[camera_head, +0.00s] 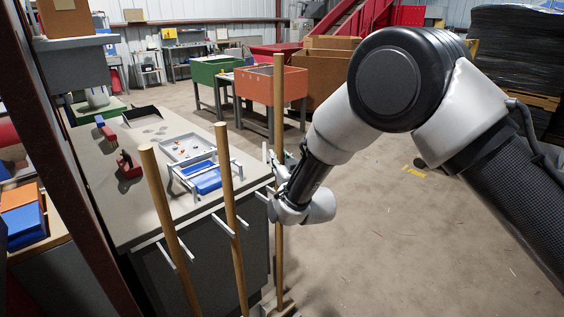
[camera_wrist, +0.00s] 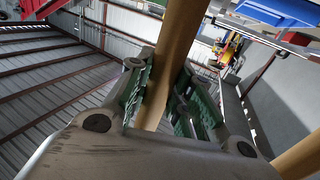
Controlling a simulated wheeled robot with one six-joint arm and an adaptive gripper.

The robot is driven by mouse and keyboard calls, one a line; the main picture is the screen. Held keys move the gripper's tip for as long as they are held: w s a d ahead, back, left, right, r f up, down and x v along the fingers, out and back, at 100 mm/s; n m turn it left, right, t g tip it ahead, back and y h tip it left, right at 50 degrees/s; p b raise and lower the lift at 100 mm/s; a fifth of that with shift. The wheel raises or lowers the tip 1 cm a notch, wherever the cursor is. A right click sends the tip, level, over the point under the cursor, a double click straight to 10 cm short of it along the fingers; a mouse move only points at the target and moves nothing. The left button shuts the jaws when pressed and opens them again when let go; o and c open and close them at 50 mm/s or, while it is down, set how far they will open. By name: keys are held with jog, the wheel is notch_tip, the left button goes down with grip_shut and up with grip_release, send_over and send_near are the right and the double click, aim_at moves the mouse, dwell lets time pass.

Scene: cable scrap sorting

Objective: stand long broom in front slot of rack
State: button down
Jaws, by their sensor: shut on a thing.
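The long broom (camera_head: 278,95) stands close to upright, its wooden handle rising high above the others. My gripper (camera_head: 281,163) is shut around its handle. In the wrist view the handle (camera_wrist: 170,55) runs between the green finger pads. The broom's lower end (camera_head: 283,307) is low at the picture's bottom edge, partly cut off. The rack shows as pairs of pale prongs (camera_head: 223,226) along the side of the grey bench. The broom is by the rightmost prongs (camera_head: 262,196); I cannot tell whether it is between them.
Two other wooden handles, one left (camera_head: 170,225) and one middle (camera_head: 233,215), stand at the other prongs. The bench (camera_head: 130,205) bears a metal tray, a blue bin (camera_head: 206,180) in a white frame and red tools. Open floor (camera_head: 400,255) lies to the right.

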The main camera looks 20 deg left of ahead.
jog(key=shift+w+a, duration=0.2)
jog(key=shift+a, duration=0.3)
jog(key=shift+w+a, duration=0.2)
jog(key=shift+a, duration=0.3)
dwell(0.7)
jog(key=shift+f, duration=0.25)
dwell(0.3)
jog(key=shift+c, duration=2.2)
grip_release()
jog(key=shift+s+d, duration=0.1)
